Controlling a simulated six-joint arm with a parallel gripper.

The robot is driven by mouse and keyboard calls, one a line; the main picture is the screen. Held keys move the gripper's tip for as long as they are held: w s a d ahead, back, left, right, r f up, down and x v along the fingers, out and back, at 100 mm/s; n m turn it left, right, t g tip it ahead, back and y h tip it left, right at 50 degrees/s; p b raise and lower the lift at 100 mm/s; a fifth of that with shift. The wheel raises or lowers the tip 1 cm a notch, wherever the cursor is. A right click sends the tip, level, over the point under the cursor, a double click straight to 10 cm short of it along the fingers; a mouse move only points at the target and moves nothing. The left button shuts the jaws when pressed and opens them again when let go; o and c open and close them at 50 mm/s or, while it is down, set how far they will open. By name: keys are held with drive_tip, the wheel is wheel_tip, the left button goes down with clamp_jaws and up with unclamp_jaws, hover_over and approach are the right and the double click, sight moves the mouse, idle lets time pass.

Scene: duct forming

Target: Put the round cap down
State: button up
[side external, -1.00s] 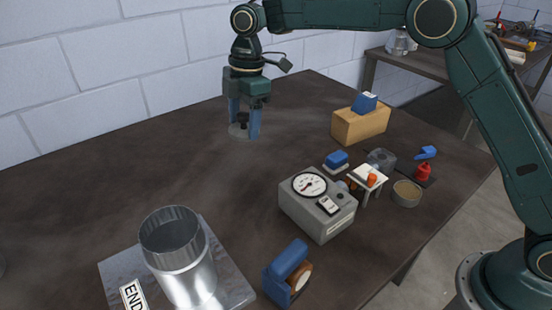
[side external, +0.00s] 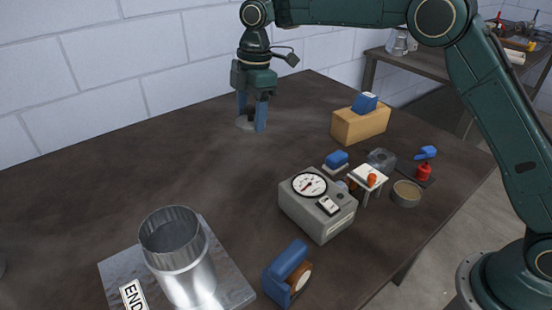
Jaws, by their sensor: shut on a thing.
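The round cap (side external: 243,123) is a flat grey disc at the far side of the dark table, below my gripper. My gripper (side external: 253,122) points straight down with its blue fingers close to the table top. It is shut on the round cap, whose knob is mostly hidden between and behind the fingers. The cap looks level and at or very near the table surface; I cannot tell whether it touches.
A metal duct (side external: 180,255) stands on a plate at the front left.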

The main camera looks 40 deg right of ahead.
drive_tip(key=w+d+m+t, duration=0.15)
drive_tip(key=d+m, duration=0.65)
drive_tip(key=d, duration=2.5)
drive_tip(key=s+d+m, duration=0.3)
drive_tip(key=s+d, duration=0.4)
drive_tip(key=d, duration=0.7)
drive_tip(key=s+d+m+h, duration=0.1)
drive_tip(key=s+d+m, duration=0.3)
drive_tip(key=d, duration=1)
drive_tip(key=s, duration=0.3)
drive_tip(key=shift+s+d+r+m, duration=0.15)
drive_tip(key=shift+s+d+m, duration=0.1)
drive_tip(key=shift+s+m, duration=0.1)
wheel_tip(320, 180, down, 16)
drive_tip(key=shift+r, duration=0.1)
